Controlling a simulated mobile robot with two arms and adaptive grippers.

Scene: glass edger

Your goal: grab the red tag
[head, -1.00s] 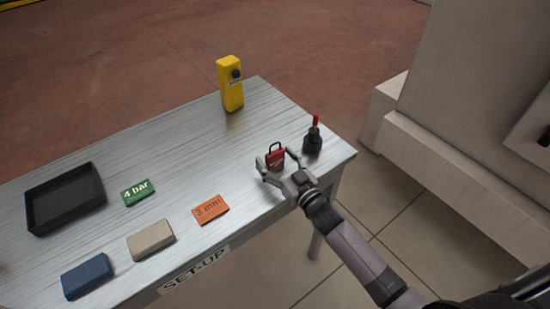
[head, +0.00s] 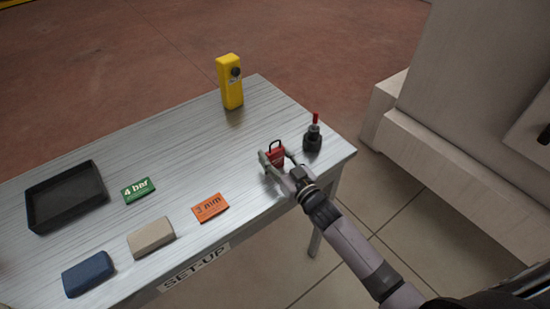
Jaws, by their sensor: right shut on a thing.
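The red tag (head: 276,154) is a small red, padlock-shaped piece with a black loop on top. It stands near the right end of the metal table. My right gripper (head: 274,160) is shut on it, with one finger on its left side and one on its right. The fingers hide part of its lower body, so I cannot tell whether it still touches the table. My left gripper is not in view.
A black holder with a red-tipped tool (head: 313,136) stands close to the right of the gripper. The table (head: 190,140) also bears an orange "3 mm" card (head: 210,208), a green "4 bar" card (head: 138,190), a black tray (head: 66,197), blocks and a yellow device (head: 230,82).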

